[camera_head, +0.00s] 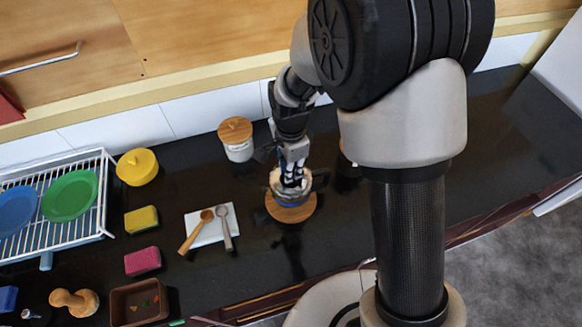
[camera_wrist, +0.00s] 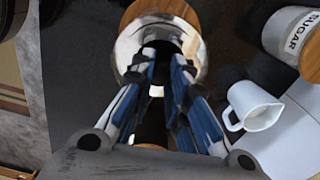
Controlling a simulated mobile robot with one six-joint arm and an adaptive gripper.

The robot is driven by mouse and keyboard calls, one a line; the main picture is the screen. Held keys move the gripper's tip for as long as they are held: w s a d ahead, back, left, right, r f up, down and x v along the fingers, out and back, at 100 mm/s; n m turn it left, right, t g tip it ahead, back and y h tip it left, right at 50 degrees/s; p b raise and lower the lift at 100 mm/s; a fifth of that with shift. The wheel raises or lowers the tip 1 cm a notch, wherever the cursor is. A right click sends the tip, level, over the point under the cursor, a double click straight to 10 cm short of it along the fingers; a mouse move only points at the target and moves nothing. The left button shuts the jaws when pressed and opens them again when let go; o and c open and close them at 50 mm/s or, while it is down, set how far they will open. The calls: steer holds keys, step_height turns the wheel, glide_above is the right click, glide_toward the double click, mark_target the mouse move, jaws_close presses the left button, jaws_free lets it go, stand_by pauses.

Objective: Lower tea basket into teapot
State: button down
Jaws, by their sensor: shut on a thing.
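A shiny, rounded vessel, which I take for the teapot (camera_head: 277,188), stands on a round wooden trivet (camera_head: 291,214) on the dark counter. In the wrist view its bright wall (camera_wrist: 128,45) surrounds a dark opening. My gripper (camera_head: 292,180) points down from above, with its fingertips at that opening. In the wrist view the blue and white fingers (camera_wrist: 162,62) are close together at the dark middle. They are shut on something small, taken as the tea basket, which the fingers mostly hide. I cannot tell how deep it sits.
A white canister (camera_head: 238,140) with a wooden lid stands behind left; the wrist view shows a sugar canister (camera_wrist: 290,38) and a white jug (camera_wrist: 251,105).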

steer(key=shift+f, duration=0.3)
steer(key=c, duration=1.5)
jaws_free()
steer(key=shift+o, duration=0.5)
steer(key=o, duration=0.3)
steer(key=shift+r, duration=0.2)
